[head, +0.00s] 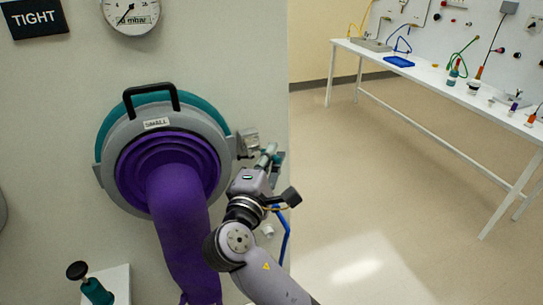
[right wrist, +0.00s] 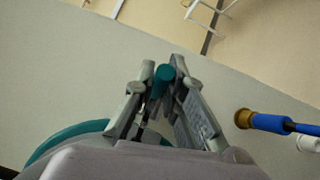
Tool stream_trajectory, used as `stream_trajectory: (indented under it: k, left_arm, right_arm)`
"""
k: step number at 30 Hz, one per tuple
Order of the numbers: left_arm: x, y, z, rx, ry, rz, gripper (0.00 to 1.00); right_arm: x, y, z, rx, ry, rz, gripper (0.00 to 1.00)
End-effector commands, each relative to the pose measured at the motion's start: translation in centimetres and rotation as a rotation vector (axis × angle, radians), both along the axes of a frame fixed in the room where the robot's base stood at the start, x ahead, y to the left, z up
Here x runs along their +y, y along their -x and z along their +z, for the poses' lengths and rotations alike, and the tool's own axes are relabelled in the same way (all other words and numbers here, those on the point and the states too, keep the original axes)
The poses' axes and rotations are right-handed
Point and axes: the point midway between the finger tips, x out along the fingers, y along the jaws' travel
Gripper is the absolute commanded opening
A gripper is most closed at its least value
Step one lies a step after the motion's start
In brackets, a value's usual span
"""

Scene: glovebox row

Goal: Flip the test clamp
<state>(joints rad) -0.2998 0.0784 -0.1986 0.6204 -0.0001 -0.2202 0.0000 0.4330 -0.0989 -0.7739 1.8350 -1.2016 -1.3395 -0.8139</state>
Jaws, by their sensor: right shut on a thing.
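The test clamp shows as a grey metal bracket (head: 248,140) on the panel, at the right edge of the round glove port (head: 168,160). My right gripper (head: 271,154) is at the clamp, just right of the bracket, and its wrist hides part of it. In the right wrist view, a teal handle (right wrist: 164,76) lies between the two fingers of my right gripper (right wrist: 163,88). The gripper is shut on this handle. How the handle joins the bracket is hidden. My left gripper is not in view.
A purple glove (head: 178,220) hangs from the port. A blue hose (head: 285,235) hangs below my wrist; its brass fitting (right wrist: 244,118) shows in the right wrist view. A teal part with a black knob (head: 78,271) stands lower left. A white table (head: 440,110) stands beyond open floor.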

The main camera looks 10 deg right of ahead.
Motion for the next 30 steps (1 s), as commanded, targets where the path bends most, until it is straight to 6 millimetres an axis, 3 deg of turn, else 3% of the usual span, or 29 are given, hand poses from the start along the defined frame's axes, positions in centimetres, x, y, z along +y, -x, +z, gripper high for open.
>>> stream_trajectory:
  k: [5,6,15,25,30]
  left_arm:
    - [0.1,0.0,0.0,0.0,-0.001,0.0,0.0]
    - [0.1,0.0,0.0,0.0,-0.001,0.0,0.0]
    - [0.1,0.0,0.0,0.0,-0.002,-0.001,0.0]
    - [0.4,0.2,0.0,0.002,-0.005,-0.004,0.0]
    - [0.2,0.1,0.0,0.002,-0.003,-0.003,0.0]
  right_arm:
    - [0.0,0.0,-0.1,0.0,-0.002,0.001,0.0]
    - [0.0,0.0,-0.1,0.0,-0.002,0.002,0.12]
    - [0.0,0.0,0.0,0.0,-0.001,0.001,0.32]
    - [0.1,0.2,0.0,0.0,-0.001,0.002,0.32]
    - [0.8,1.8,-0.2,0.003,-0.002,0.002,0.32]
